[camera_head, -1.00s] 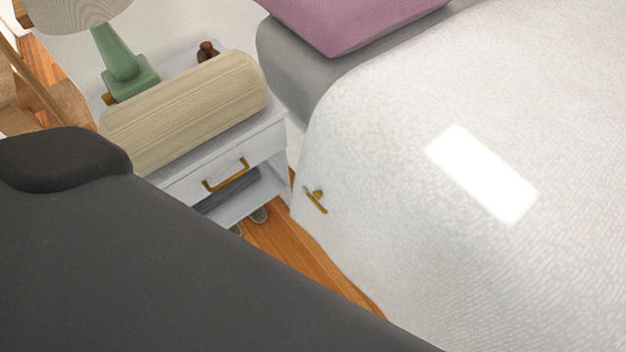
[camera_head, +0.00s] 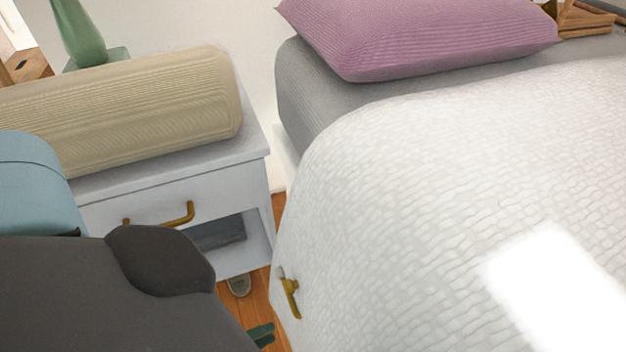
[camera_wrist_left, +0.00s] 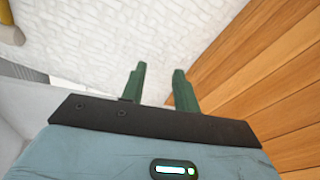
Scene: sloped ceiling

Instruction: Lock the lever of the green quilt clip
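A small brass-coloured clip lever (camera_head: 290,297) sits on the near left edge of the white quilt (camera_head: 420,190). It looks gold rather than green, and its lever hangs down at a slant. A yellow piece, apparently the same clip, shows at the top left corner of the left wrist view (camera_wrist_left: 9,27). My left gripper (camera_wrist_left: 159,72) has green fingers, spread apart with nothing between them, facing the white quilt. In the head view the green fingertips (camera_head: 263,335) show low, just below and left of the clip, apart from it. My right gripper is not in view.
A white nightstand (camera_head: 235,205) with a brass drawer handle (camera_head: 178,214) stands left of the bed, carrying a beige bolster (camera_head: 130,110) and a green lamp base (camera_head: 80,35). A narrow strip of wooden floor (camera_head: 255,292) separates it from the bed. A purple pillow (camera_head: 420,35) lies at the back.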

